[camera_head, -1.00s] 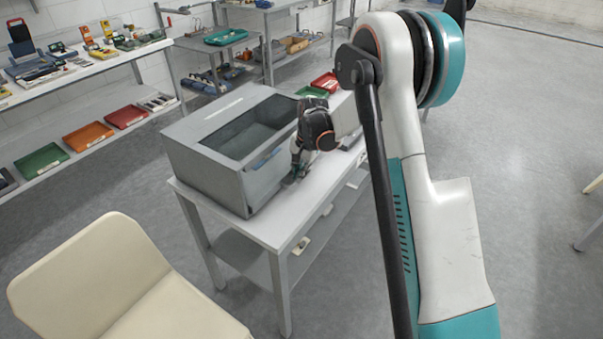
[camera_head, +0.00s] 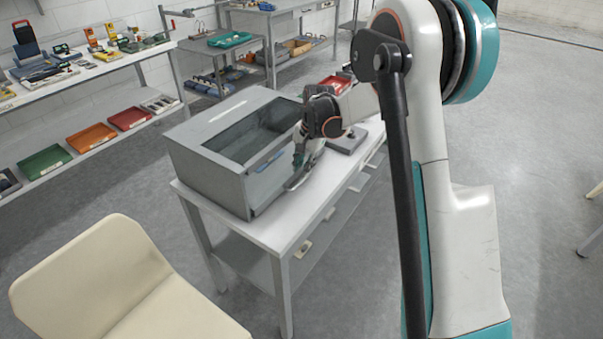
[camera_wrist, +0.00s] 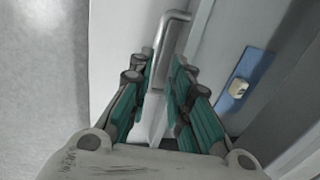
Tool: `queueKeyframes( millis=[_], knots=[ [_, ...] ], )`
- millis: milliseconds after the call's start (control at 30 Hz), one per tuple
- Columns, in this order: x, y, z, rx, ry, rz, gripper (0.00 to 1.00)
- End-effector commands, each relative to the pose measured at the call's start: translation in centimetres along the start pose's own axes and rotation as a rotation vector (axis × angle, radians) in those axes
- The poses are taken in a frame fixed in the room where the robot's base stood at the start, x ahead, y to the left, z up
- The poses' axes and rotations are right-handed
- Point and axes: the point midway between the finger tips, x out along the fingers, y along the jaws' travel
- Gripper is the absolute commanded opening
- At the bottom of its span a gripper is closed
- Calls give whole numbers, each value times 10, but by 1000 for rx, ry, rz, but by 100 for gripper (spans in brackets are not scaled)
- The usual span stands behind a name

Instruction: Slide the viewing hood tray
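The viewing hood (camera_head: 205,170) is a grey metal box with a dark window in its sloped top, standing on a white table. My gripper (camera_head: 297,172) is at its right side, low over the table top. A grey bar handle (camera_wrist: 176,22) shows in the wrist view, bent at its far end, and runs back between the fingers of my gripper (camera_wrist: 163,68). The fingers stand on both sides of the bar. Whether they press on it is not clear. The tray body cannot be made out.
The white table (camera_head: 275,232) has bare room at its front right. A grey device (camera_head: 347,140) and a red tray (camera_head: 335,82) stand behind my arm. A cream chair (camera_head: 120,285) is at the front left. Shelves with coloured trays (camera_head: 90,137) line the left wall.

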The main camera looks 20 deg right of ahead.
Motion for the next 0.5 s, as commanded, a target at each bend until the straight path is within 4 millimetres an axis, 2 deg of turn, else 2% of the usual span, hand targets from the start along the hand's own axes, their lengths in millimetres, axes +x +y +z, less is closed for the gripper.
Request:
queueKeyframes(
  millis=[33, 200, 300, 500],
  knots=[
    [-12, 0, 0, 1, 0, 0, 18],
    [-43, 0, 0, 1, 0, 0, 18],
    [-56, 0, 0, 1, 0, -1, 18],
    [-69, 0, 0, 1, 0, -1, 18]
  ],
)
